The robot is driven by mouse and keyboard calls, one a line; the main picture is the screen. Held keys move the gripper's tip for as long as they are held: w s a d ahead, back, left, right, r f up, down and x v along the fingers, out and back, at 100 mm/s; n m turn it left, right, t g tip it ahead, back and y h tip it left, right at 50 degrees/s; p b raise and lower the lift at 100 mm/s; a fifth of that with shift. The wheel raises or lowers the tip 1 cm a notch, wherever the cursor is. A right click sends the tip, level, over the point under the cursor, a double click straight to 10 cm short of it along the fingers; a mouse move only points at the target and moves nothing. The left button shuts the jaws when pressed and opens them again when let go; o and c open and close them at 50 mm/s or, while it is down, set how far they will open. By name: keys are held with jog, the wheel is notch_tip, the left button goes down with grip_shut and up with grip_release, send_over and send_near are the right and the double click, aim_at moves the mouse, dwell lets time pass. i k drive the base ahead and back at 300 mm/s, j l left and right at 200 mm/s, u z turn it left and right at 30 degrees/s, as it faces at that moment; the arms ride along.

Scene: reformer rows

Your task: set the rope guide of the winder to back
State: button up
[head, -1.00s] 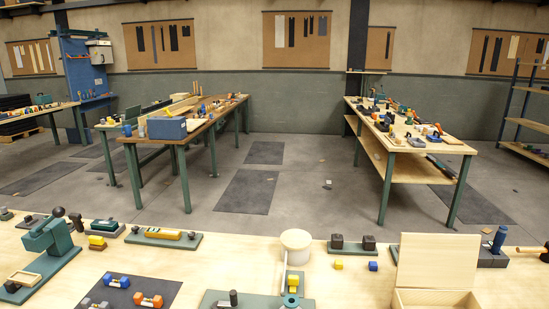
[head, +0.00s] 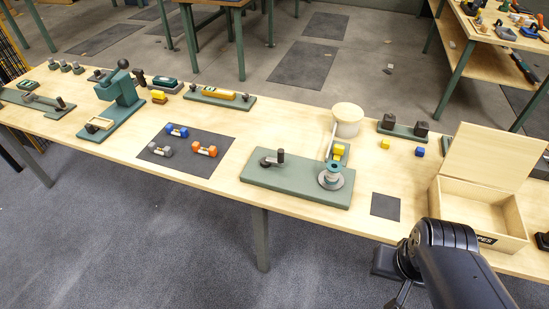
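A winder on a green base plate (head: 290,186) lies near the front edge of the table. A round grey drum with a green hub (head: 330,177) sits at its right front, and a dark crank-like handle (head: 272,159) at its left. A yellow block (head: 339,151), which looks like the rope guide, stands on a green strip behind the drum. A pale rope or rod (head: 334,138) runs beside it toward a cream round tub (head: 347,117). I cannot tell the guide's setting. My black arm is at the lower right, apart from the winder. My gripper (head: 388,263) is dark and its fingers are not clear.
An open wooden box (head: 478,207) stands at the right, near my arm. A dark square mat (head: 385,206) lies between box and winder. A dark mat (head: 186,150) with dumbbell-shaped pieces and a green press (head: 118,102) are at the left. Small yellow and blue cubes lie behind.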

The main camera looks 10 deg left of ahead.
aim_at(339, 150)
jog(key=i+j+z, duration=0.2)
jog(key=i+j, duration=0.55)
jog(key=j, duration=0.1)
